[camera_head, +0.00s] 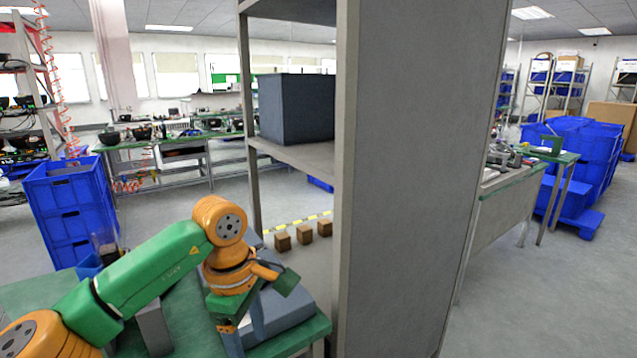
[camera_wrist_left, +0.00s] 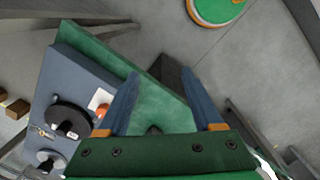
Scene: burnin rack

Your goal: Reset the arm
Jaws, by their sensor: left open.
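My left arm, green and orange, comes in from the left in the head view and bends down over the green table. My left gripper (camera_wrist_left: 158,74) is open and empty in the left wrist view, its two blue-grey fingers apart above the green tabletop (camera_wrist_left: 160,108). In the head view my left gripper (camera_head: 229,342) points down beside a blue-grey unit (camera_head: 285,312) on the table, partly hiding it. The unit also shows in the left wrist view (camera_wrist_left: 72,78), with black round parts on one face. My right gripper is in neither view.
A tall grey rack (camera_head: 405,180) stands just right of the arm. A dark grey box (camera_head: 297,108) sits on its shelf. Several small brown blocks (camera_head: 304,234) lie beyond the table. Blue crates (camera_head: 75,205) are stacked at left. Open floor lies at the right.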

